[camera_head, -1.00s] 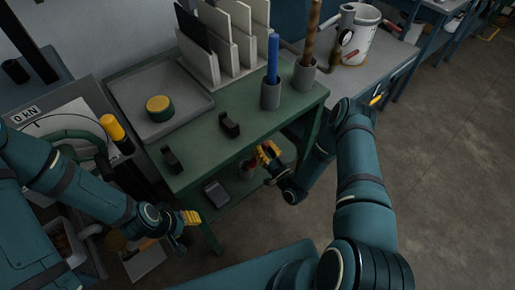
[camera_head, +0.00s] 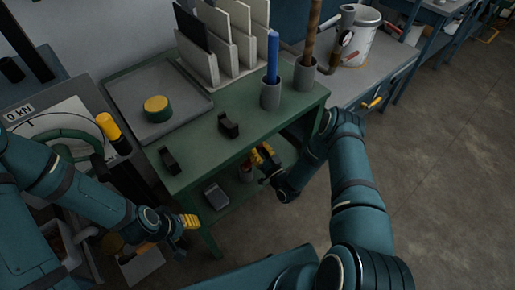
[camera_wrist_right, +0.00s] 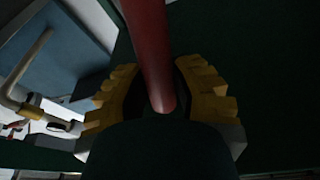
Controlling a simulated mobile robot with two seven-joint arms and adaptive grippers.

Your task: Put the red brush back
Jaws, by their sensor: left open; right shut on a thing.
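The red brush (camera_wrist_right: 150,50) shows as a red rod between the yellow fingers of my right gripper (camera_wrist_right: 160,98), which is shut on it. In the head view my right gripper (camera_head: 262,155) is low beside the front right edge of the green table, by the lower shelf. A small red part shows there by a grey cup (camera_head: 246,174); whether the brush stands in that cup is unclear. My left gripper (camera_head: 189,222) is open and empty, in front of the table's near left corner.
On the green table (camera_head: 200,140) stand a blue brush (camera_head: 273,55) in a grey cup (camera_head: 270,95), a brown rod (camera_head: 312,30) in another cup (camera_head: 305,75), a tray (camera_head: 185,115) and two black blocks. A grey box (camera_head: 215,196) lies on the lower shelf.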

